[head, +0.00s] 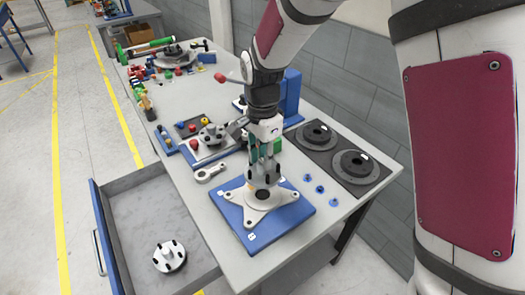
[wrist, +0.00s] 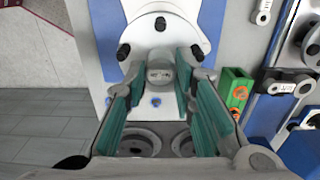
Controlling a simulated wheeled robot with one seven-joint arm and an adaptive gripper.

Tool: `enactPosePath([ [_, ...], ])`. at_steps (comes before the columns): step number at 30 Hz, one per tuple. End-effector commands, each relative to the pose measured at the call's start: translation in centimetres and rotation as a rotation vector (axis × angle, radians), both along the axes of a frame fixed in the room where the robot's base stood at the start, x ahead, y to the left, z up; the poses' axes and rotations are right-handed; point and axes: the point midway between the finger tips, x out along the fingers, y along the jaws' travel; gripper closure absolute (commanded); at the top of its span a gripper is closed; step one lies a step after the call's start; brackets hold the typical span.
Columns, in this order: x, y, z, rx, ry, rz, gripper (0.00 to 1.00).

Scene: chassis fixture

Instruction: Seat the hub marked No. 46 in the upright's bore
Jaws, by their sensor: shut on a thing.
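My gripper (head: 265,155) points down over the blue plate (head: 290,217). In the wrist view its teal-padded fingers (wrist: 160,85) are shut on the grey central post of a hub (wrist: 162,75). This hub has a pale round flange with black studs around it. I cannot read the hub's number.
Two black discs (head: 356,164) rest on a dark mat at right. Small blue pieces (head: 320,189) stand beside the plate. A link (head: 210,173) lies nearby.

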Motion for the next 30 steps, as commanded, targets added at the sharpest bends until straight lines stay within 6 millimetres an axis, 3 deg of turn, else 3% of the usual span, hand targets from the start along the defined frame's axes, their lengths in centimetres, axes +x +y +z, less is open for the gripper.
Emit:
enactPosePath([
  [15, 0.1, 0.0, -3.6, 0.001, -0.001, 0.001, 1.0],
  [30, 0.0, 0.0, -4.4, 0.001, -0.001, 0.001, 1.0],
])
